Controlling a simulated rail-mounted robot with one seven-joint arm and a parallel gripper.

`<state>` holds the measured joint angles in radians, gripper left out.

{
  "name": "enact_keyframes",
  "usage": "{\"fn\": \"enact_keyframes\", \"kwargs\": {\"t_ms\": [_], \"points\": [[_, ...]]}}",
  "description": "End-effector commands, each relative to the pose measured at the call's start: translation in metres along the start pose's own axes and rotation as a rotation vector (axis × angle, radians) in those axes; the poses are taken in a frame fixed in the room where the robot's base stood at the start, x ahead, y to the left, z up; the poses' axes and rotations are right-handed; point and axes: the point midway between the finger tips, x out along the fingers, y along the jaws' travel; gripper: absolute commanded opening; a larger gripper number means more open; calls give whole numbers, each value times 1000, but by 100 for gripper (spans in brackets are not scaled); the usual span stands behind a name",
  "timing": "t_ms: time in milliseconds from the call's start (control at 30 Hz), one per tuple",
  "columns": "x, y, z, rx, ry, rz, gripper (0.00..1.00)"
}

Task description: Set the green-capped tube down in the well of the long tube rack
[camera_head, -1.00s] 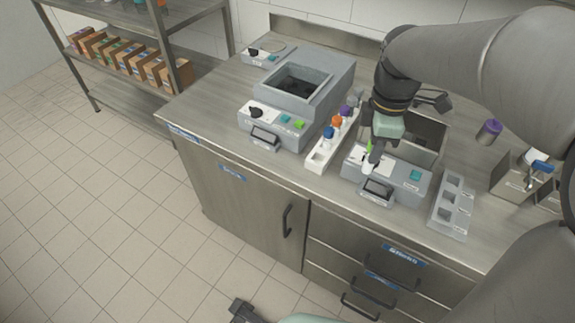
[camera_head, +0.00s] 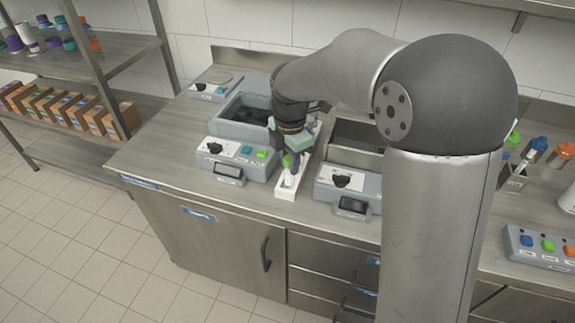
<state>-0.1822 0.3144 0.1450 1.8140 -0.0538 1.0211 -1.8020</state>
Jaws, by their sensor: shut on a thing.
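The long tube rack (camera_head: 284,193) is a narrow white rack on the counter between two grey machines. My gripper (camera_head: 290,163) is over the rack, pointing down. It is shut on the green-capped tube (camera_head: 289,179), which looks upright with its green cap between the fingers. The tube's lower end is at the rack's front part; I cannot tell whether it sits in a well or just above it. My wrist hides most of the rack's back part and the other tubes there.
A grey machine with an open basin (camera_head: 243,115) stands left of the rack, close by. Another grey machine (camera_head: 345,185) with a dial and small screen stands to its right. My arm covers the counter's right part. Bare counter (camera_head: 160,150) lies at the left.

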Motion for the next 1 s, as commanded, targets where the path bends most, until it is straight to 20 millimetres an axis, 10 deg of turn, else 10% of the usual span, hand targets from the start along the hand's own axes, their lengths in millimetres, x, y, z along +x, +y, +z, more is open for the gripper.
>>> {"fn": "enact_keyframes", "kwargs": {"t_ms": [867,900,1000], "points": [[52,14,3,1,0,1,4],[51,14,3,1,-1,1,37],[51,14,3,1,-1,1,48]]}}
